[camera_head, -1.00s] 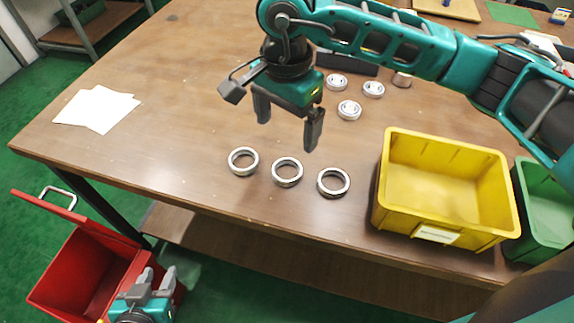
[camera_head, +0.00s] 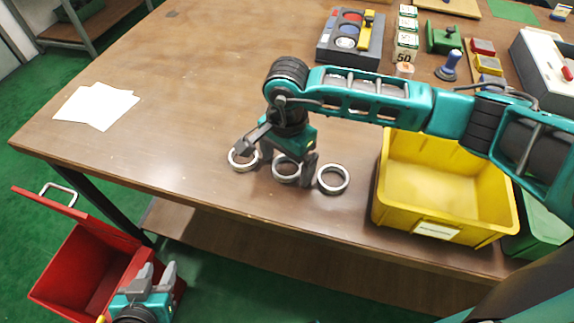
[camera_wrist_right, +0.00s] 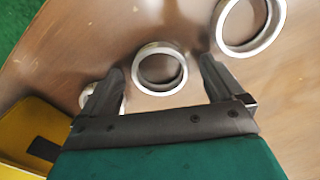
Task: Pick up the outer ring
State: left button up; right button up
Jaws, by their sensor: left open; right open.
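Three metal outer rings lie flat in a row near the table's front edge: the left ring (camera_head: 241,167), the middle ring (camera_head: 285,181) and the right ring (camera_head: 333,191). My right gripper (camera_head: 288,165) is open, low over the middle ring and partly hiding it. In the right wrist view the middle ring (camera_wrist_right: 162,91) shows between the open fingertips (camera_wrist_right: 160,68). The left ring (camera_wrist_right: 240,51) is at the upper right there, and the right ring (camera_wrist_right: 83,100) is partly behind a finger. My left gripper (camera_head: 158,274) is open and empty, below the table's front edge.
A yellow bin (camera_head: 447,235) stands right of the rings, with a green bin (camera_head: 545,225) beside it. A red container (camera_head: 75,280) stands on the floor at lower left. White papers (camera_head: 97,106) lie at left.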

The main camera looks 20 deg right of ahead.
jog(key=shift+c, duration=0.3)
jog(key=c, duration=1.1)
jog(key=shift+r, duration=0.1)
jog(key=shift+c, duration=0.2)
